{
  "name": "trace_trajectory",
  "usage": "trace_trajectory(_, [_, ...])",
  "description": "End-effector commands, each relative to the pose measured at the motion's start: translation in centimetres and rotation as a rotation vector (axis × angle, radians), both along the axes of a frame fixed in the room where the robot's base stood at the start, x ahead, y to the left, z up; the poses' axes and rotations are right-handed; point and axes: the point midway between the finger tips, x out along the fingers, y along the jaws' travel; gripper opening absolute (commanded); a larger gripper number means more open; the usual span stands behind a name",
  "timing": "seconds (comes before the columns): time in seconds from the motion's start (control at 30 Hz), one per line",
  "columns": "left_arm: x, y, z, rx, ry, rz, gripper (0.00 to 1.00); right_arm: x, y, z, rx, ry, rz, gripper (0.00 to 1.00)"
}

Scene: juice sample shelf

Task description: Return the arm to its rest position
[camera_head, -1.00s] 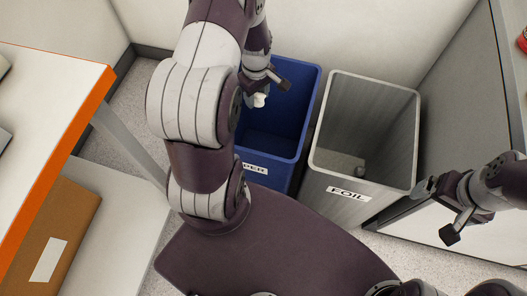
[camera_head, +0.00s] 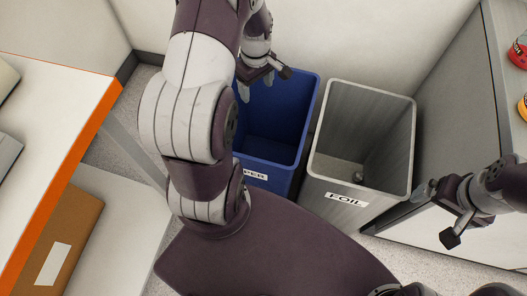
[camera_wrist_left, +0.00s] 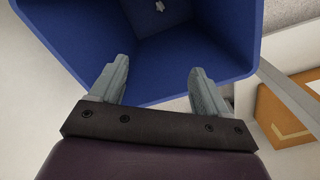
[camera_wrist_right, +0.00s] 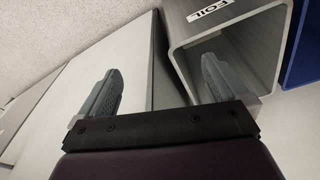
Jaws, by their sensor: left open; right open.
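My left arm comes in from the left in the head view, bent over my base. My left gripper (camera_head: 266,76) is open and empty above the blue bin (camera_head: 312,110) labelled as paper. In the left wrist view its fingers (camera_wrist_left: 158,68) are apart over the blue bin (camera_wrist_left: 75,45), and a small white crumpled piece (camera_wrist_left: 160,5) lies deep inside it. My right gripper (camera_head: 440,212) is open and empty to the right of the grey bin marked FOIL (camera_head: 408,140). The right wrist view shows its fingers (camera_wrist_right: 160,65) apart, with the grey bin (camera_wrist_right: 235,45) beyond.
A small grey ball-like thing (camera_head: 358,177) lies in the grey bin. An orange-edged table (camera_head: 60,90) stands at left, with a cardboard box (camera_head: 78,215) on a lower white surface. A grey cabinet (camera_head: 450,110) stands at right, with red and yellow items on top.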

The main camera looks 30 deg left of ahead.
Motion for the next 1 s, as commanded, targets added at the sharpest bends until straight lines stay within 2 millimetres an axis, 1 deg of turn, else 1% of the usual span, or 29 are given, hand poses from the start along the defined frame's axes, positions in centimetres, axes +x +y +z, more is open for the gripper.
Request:
trace_trajectory(0.03, [0.1, 0.0, 1.6, 0.001, -0.002, 0.0, 0.76, 0.0, 0.0, 0.7, 0.0, 0.0, 0.0, 1.0])
trace_trajectory(0.1, [0.0, 0.0, 2.8, 0.0, 0.0, 0.0, 0.76, 0.0, 0.0, 1.0, 0.0, 0.0, 0.0, 1.0])
trace_trajectory(0.23, [0.0, 0.0, 4.1, 0.0, 0.0, 0.0, 0.76, 0.0, 0.0, 1.3, 0.0, 0.0, 0.0, 1.0])
trace_trajectory(0.33, [0.0, 0.0, 4.4, -0.001, 0.001, 0.0, 0.76, 0.0, 0.0, 1.3, 0.0, 0.0, 0.0, 1.0])
trace_trajectory(0.8, [0.0, 0.0, 4.3, -0.001, 0.001, -0.008, 0.76, 0.0, 0.0, 1.2, 0.0, 0.0, 0.0, 1.0])
trace_trajectory(0.87, [0.1, 0.0, 4.3, 0.002, -0.004, -0.053, 0.76, 0.0, 0.0, 1.2, 0.0, 0.0, 0.0, 1.0])
trace_trajectory(0.9, [0.1, 0.0, 4.2, 0.003, -0.008, -0.112, 0.76, 0.0, 0.0, 1.2, 0.0, 0.0, 0.0, 1.0])
trace_trajectory(0.97, [-1.0, -0.5, 3.8, -0.003, 0.001, -0.244, 0.76, 0.0, 0.0, 1.2, 0.0, 0.0, 0.0, 1.0])
trace_trajectory(1.0, [-1.9, -1.1, 4.0, -0.004, 0.001, -0.358, 0.76, 0.0, 0.0, 1.2, 0.0, 0.0, 0.0, 1.0])
